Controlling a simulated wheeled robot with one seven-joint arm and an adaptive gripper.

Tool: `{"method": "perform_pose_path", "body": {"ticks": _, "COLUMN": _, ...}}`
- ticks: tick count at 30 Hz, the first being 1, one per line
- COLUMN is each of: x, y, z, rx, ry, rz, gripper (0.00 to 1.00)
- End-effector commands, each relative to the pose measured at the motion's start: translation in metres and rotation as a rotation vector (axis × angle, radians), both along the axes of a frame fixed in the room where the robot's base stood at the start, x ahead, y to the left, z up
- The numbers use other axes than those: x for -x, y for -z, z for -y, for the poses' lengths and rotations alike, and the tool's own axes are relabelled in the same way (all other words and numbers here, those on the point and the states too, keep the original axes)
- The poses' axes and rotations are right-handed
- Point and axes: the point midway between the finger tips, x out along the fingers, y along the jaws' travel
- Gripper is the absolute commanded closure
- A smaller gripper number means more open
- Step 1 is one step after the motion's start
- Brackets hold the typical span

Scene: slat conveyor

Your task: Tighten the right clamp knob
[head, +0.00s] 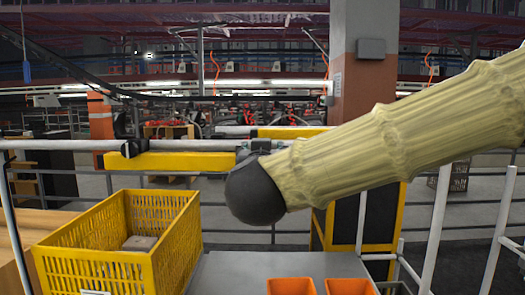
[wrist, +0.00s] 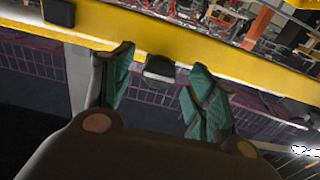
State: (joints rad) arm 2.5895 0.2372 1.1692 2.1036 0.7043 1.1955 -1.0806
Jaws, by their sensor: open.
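In the wrist view my gripper (wrist: 162,60) is open, with its green-padded fingers apart. A dark, blocky knob (wrist: 160,69) sits on the lower edge of the yellow bar (wrist: 130,35), between the fingertips. It looks free of both fingers, though the exact depth is hard to judge. In the head view the yellow bar (head: 180,161) hangs along a grey rail, with a black clamp (head: 133,147) at its left end. A dark part (head: 243,154) shows at its right end, partly hidden by my arm. My gripper is hidden behind my arm there.
A second dark block (wrist: 60,12) sits on the bar at upper left in the wrist view. In the head view a yellow crate (head: 175,245) holding a grey-brown item stands at lower left. Orange bins (head: 290,286) stand at the grey table's (head: 235,268) front. White posts (head: 438,225) rise at right.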

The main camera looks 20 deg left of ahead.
Motion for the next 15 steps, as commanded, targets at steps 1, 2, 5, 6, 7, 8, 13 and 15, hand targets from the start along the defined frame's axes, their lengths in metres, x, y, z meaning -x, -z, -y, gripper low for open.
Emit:
{"method": "perform_pose_path", "body": {"ticks": 1, "x": -0.0028, "y": -0.0006, "z": -0.0009, "rx": 0.000, "ry": 0.000, "rz": 0.000, "gripper": 0.43}}
{"method": "perform_pose_path", "body": {"ticks": 2, "x": -0.0039, "y": -0.0006, "z": -0.0013, "rx": 0.000, "ry": 0.000, "rz": 0.000, "gripper": 0.43}}
{"method": "perform_pose_path", "body": {"ticks": 5, "x": -0.0065, "y": -0.0002, "z": -0.0021, "rx": 0.000, "ry": -0.001, "rz": 0.001, "gripper": 0.43}}
{"method": "perform_pose_path", "body": {"ticks": 6, "x": -0.0071, "y": 0.0000, "z": -0.0021, "rx": 0.000, "ry": -0.001, "rz": 0.001, "gripper": 0.43}}
{"method": "perform_pose_path", "body": {"ticks": 7, "x": -0.0073, "y": 0.0000, "z": -0.0022, "rx": 0.000, "ry": -0.001, "rz": 0.001, "gripper": 0.43}}
{"method": "perform_pose_path", "body": {"ticks": 8, "x": -0.0075, "y": 0.0001, "z": -0.0022, "rx": 0.000, "ry": -0.001, "rz": 0.001, "gripper": 0.43}}
{"method": "perform_pose_path", "body": {"ticks": 13, "x": -0.0074, "y": 0.0002, "z": -0.0021, "rx": 0.000, "ry": 0.000, "rz": 0.001, "gripper": 0.43}}
{"method": "perform_pose_path", "body": {"ticks": 15, "x": -0.0074, "y": 0.0001, "z": -0.0021, "rx": 0.000, "ry": 0.000, "rz": 0.001, "gripper": 0.52}}
